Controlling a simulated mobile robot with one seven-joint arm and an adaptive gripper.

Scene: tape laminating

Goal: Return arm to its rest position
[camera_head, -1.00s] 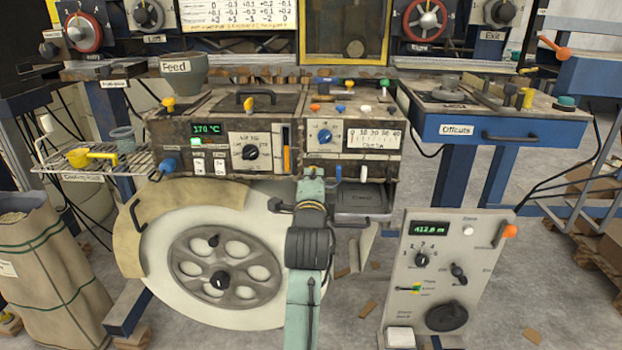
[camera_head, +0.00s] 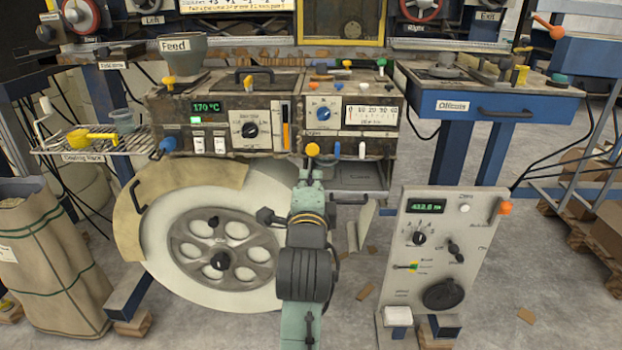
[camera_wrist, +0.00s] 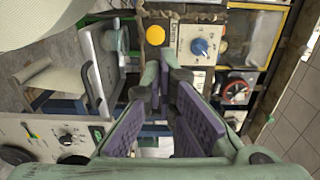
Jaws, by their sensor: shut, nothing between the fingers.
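My arm (camera_head: 304,265) rises from the bottom middle of the head view, in front of the large pale wheel and the machine. Its dark wrist section stands near the machine's lower front. In the wrist view, my gripper (camera_wrist: 158,88) points toward the machine, with its purple-padded fingers closed together at the tips and nothing held between them. In the head view the fingers cannot be made out clearly. A yellow round knob (camera_head: 312,149) shows just above the arm's end, and a yellow disc also appears beyond the fingertips in the wrist view.
The machine panel (camera_head: 250,130) with dials stands behind the arm. The pale wheel (camera_head: 160,240) is close on the left and the grey control box (camera_head: 465,235) on the right. A blue offcuts bench (camera_head: 470,131) is at the back right, a wire rack (camera_head: 105,147) at the left.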

